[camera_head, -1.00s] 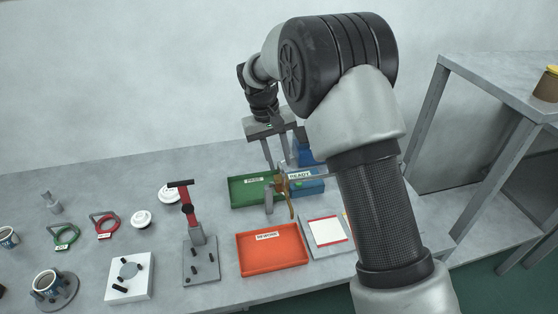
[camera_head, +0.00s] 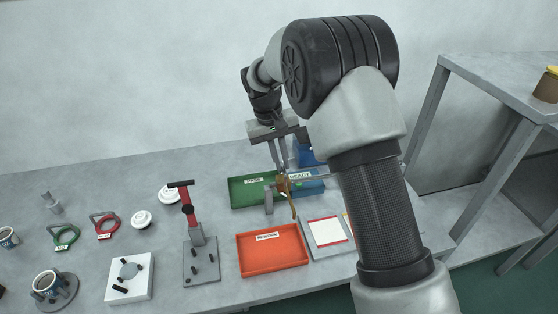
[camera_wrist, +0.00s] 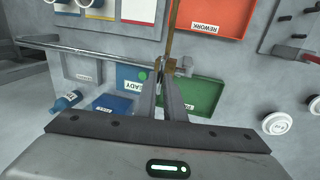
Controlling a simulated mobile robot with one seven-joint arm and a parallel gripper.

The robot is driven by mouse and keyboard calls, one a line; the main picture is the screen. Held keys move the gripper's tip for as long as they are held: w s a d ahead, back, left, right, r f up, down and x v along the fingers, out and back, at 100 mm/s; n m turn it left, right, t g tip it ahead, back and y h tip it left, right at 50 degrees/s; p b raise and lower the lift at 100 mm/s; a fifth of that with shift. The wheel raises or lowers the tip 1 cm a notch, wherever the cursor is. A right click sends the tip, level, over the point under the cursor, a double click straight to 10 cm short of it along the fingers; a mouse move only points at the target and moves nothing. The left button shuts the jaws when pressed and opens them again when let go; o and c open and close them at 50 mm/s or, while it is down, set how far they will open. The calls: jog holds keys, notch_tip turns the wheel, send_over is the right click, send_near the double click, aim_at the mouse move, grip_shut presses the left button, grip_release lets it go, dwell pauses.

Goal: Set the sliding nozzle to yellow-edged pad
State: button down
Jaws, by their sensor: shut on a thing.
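The brass-brown sliding nozzle (camera_head: 291,198) sits on a thin metal rail near the rail's left end post (camera_head: 269,200). In the wrist view the nozzle (camera_wrist: 169,45) hangs from the rail (camera_wrist: 100,48), and its long spout reaches over the bench. My gripper (camera_head: 283,174) is shut on the nozzle's upper part; its fingers (camera_wrist: 162,82) meet there in the wrist view. The yellow-edged pad (camera_wrist: 88,5) is cut by the top edge of the wrist view, left of a red-edged pad (camera_wrist: 137,11). In the head view my arm hides most of it.
An orange REWORK tray (camera_head: 244,260) lies in front of the rail, with a green tray (camera_head: 236,199) and a blue READY tray (camera_head: 318,187) behind. A red-handled stand (camera_head: 201,266) is to the left. The red-edged pad (camera_head: 326,231) lies right of the REWORK tray.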

jog(key=w+d, duration=0.2)
jog(key=d, duration=0.5)
jog(key=w+d+p, duration=0.1)
jog(key=w+d, duration=0.1)
jog(key=d, duration=0.5)
jog(key=w+d, duration=0.2)
jog(key=d, duration=0.5)
jog(key=shift+w+d+p, duration=0.1)
jog(key=shift+d+p, duration=0.2)
jog(key=shift+p, duration=0.1)
jog(key=c, duration=1.8)
grip_release()
jog(key=shift+c, duration=0.2)
jog(key=s+a+r, duration=0.1)
jog(key=a+r, duration=0.2)
jog(key=r, duration=1.4)
jog(key=shift+a, duration=0.15)
